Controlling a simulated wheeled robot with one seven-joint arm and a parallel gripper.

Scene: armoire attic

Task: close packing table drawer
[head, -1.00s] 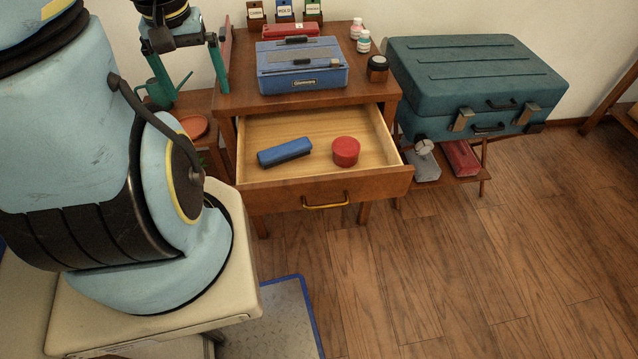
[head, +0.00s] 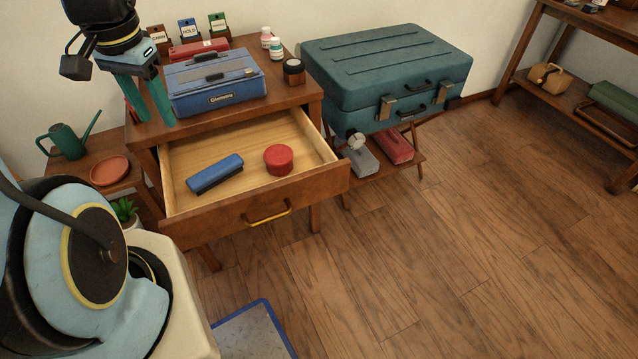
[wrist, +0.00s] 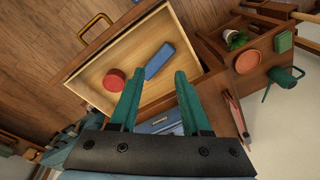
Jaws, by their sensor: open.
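The packing table (head: 216,118) stands in the upper left of the head view with its drawer (head: 262,207) pulled well out. The drawer front has a yellow handle (head: 268,215). Inside the drawer lie a blue block-like item (head: 215,173) and a round red tin (head: 278,158). The wrist view shows the same drawer (wrist: 97,58) and its handle (wrist: 96,27) at upper left. My gripper (head: 147,100) is open and empty, above the left side of the table top. Its two green fingers (wrist: 155,95) point toward the drawer in the wrist view, apart from the handle.
A blue case (head: 215,85), jars (head: 293,71) and label holders (head: 188,32) stand on the table top. A teal suitcase (head: 385,70) rests on a stand to the right. A low side table with a watering can (head: 68,141) is at left.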

